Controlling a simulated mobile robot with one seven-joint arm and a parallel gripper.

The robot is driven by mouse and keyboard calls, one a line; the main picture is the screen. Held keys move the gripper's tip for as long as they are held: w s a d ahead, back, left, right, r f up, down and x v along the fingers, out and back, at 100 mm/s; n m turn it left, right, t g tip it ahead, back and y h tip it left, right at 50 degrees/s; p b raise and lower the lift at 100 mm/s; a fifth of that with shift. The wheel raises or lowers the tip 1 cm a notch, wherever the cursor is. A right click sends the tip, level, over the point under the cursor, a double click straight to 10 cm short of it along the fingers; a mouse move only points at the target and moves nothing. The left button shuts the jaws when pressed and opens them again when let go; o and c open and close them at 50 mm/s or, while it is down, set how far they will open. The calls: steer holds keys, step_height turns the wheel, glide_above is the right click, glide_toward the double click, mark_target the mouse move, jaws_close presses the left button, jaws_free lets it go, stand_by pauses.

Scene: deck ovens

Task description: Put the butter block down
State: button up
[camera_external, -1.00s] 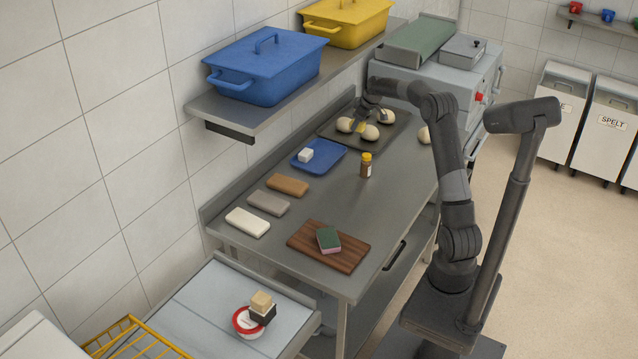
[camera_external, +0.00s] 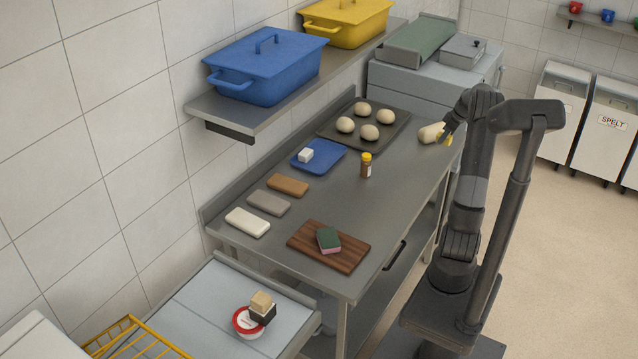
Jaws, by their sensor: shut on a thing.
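My gripper (camera_external: 448,132) is at the right edge of the steel table, near its far end. It is shut on a small yellow block, which I take to be the butter block (camera_external: 446,140); the fingers partly cover it. A pale dough piece (camera_external: 430,133) lies on the table just left of the gripper. I cannot tell whether the butter touches the dough or the table. A blue tray (camera_external: 334,164) with a small white block (camera_external: 306,155) on it lies left of the middle of the table.
A dark baking tray (camera_external: 384,117) holds several dough balls. A brown bottle with a yellow cap (camera_external: 366,166) stands mid-table. A wooden board (camera_external: 343,255) carries a green and pink sponge (camera_external: 328,240). Three flat bars lie at left. Bare steel shows right of the bottle.

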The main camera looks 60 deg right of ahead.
steer(key=shift+s, duration=0.75)
steer(key=shift+s+a+f, duration=0.1)
steer(key=shift+f, duration=0.05)
glide_above(415, 158)
steer(key=s, duration=0.2)
steer(key=f, duration=0.6)
steer(key=shift+w+a+f, duration=0.2)
steer(key=shift+f, duration=2.2)
steer(key=o, duration=1)
steer(key=shift+f, duration=0.15)
